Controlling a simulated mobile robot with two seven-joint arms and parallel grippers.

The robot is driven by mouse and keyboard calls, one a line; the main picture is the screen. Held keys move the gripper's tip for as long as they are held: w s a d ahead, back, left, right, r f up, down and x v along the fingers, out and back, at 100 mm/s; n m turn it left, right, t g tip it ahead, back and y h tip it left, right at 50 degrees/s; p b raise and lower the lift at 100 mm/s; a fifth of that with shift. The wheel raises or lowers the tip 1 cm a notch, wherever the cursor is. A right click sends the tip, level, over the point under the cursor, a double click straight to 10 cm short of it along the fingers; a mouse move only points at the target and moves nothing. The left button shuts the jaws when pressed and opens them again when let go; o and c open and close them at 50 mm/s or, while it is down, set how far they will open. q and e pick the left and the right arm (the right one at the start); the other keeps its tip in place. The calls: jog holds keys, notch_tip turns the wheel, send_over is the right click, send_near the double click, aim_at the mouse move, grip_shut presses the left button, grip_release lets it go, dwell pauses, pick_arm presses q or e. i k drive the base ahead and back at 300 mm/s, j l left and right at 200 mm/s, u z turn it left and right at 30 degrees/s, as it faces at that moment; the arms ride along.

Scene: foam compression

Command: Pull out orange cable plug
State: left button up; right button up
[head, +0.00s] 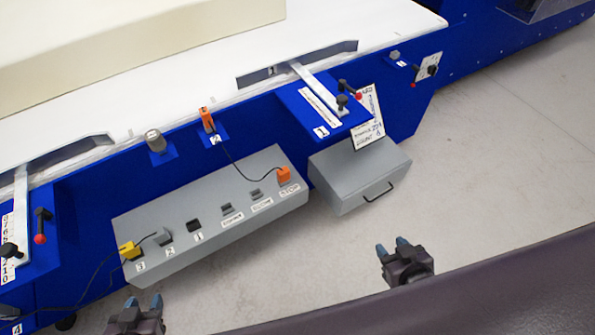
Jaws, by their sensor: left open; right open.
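An orange plug (284,175) sits at the right end of the grey control box (165,214), by the STOP label. A dark cable (237,170) runs from it to an upright orange piece (207,120) on the blue machine frame. My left gripper (143,301) is at the bottom edge, in front of the box's left part, open and empty. My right gripper (392,247) is open and empty, to the right of and below the orange plug, well apart from it.
A yellow plug (128,249) with a dark cable is at the box's left end. A grey drawer box (352,178) with a black handle stands right of the control box. A blue bracket with a lever (317,92) juts out above it. Grey floor at right is clear.

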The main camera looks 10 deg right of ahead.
aim_at(281, 176)
jog(key=l, duration=1.25)
jog(key=i, duration=0.55)
jog(key=u, duration=0.05)
